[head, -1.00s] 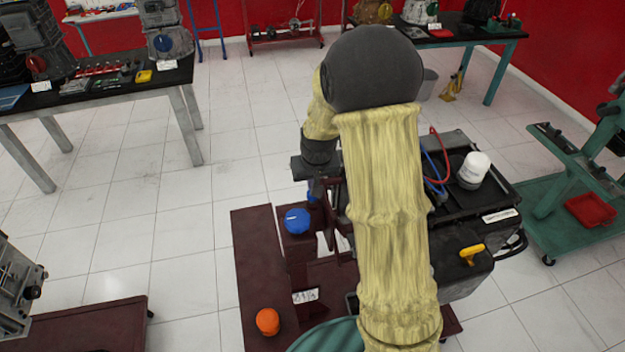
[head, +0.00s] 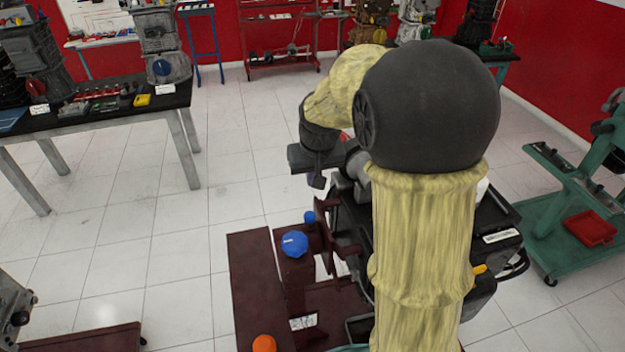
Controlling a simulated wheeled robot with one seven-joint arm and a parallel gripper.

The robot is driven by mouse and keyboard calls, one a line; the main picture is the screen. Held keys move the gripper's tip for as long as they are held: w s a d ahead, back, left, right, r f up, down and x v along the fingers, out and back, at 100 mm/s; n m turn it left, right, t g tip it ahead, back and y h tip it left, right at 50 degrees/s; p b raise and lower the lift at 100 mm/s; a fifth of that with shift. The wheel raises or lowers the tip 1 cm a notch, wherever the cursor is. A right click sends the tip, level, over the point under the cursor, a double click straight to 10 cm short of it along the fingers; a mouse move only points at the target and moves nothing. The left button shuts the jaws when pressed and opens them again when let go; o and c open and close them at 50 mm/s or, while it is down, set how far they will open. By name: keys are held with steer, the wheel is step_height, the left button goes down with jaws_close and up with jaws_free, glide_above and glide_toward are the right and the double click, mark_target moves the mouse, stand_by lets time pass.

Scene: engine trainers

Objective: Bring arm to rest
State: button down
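My arm, in a pale yellow cover with a dark round elbow, rises through the right middle of the head view and bends over to the left. My gripper (head: 317,180) is at its far end, dark and small, pointing down above the engine trainer's left side. The fingers are seen from behind and partly hidden, so I cannot tell if they are open or shut. No held object shows. The arm hides much of the trainer, a dark red frame (head: 255,280) with a black top (head: 495,222).
A blue knob (head: 294,244) and an orange knob (head: 264,343) are on the red frame. A workbench (head: 100,118) with engine parts stands at the left. A green cart (head: 555,255) with a red tray (head: 590,229) stands at the right. The tiled floor (head: 180,225) at left middle is clear.

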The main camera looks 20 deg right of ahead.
steer(key=s+f, duration=0.3)
steer(key=s, duration=0.5)
steer(key=s+f, duration=0.4)
steer(key=s, duration=0.5)
steer(key=shift+s+a+g, duration=0.15)
steer(key=shift+g, duration=0.25)
